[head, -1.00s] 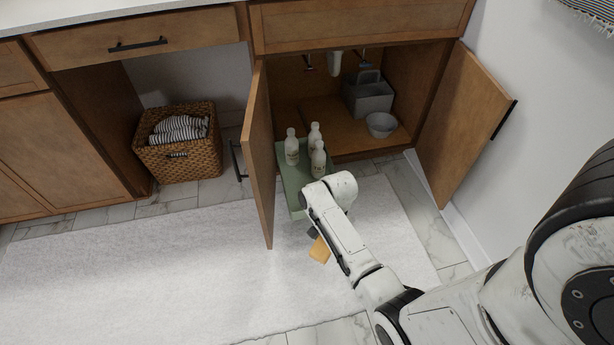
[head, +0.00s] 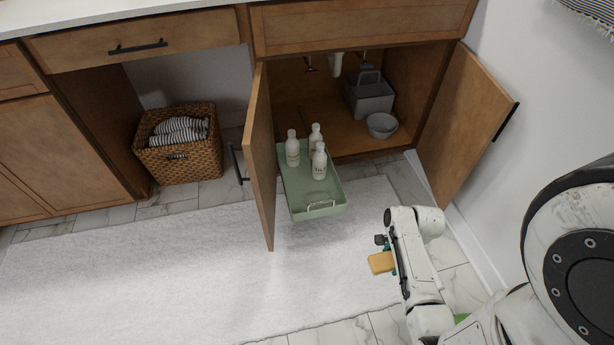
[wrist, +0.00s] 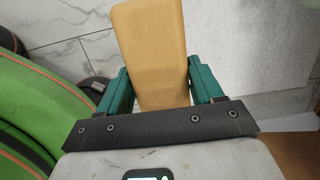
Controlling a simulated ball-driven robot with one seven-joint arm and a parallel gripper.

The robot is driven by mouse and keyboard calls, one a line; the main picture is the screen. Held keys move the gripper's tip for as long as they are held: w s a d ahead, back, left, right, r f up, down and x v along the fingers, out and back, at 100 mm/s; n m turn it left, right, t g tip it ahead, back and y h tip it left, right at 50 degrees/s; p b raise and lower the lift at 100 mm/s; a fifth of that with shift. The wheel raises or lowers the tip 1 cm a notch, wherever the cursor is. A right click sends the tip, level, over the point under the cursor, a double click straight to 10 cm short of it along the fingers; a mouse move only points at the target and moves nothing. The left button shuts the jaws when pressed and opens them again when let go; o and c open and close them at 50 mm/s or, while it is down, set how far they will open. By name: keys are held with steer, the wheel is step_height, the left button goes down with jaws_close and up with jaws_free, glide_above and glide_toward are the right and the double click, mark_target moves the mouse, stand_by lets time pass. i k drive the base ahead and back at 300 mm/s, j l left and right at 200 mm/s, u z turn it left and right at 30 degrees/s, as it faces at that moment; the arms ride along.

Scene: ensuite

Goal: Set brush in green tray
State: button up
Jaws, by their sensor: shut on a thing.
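The brush (head: 381,262) shows as a tan wooden block. In the wrist view the brush (wrist: 150,45) sits between the two green fingers of my gripper (wrist: 157,88), which is shut on it. Any bristles are hidden. In the head view my gripper (head: 388,257) is over the front right part of the white rug, to the right of the green tray and nearer to me.
Open cabinet doors stand to the left (head: 259,160) and right (head: 468,125) of the tray. A grey caddy (head: 369,97) and a grey bowl (head: 382,125) sit inside the cabinet. A wicker basket (head: 180,160) is at the left. The rug (head: 170,265) is clear.

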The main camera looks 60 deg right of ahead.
mark_target(313, 194)
steer(key=i+l, duration=0.8)
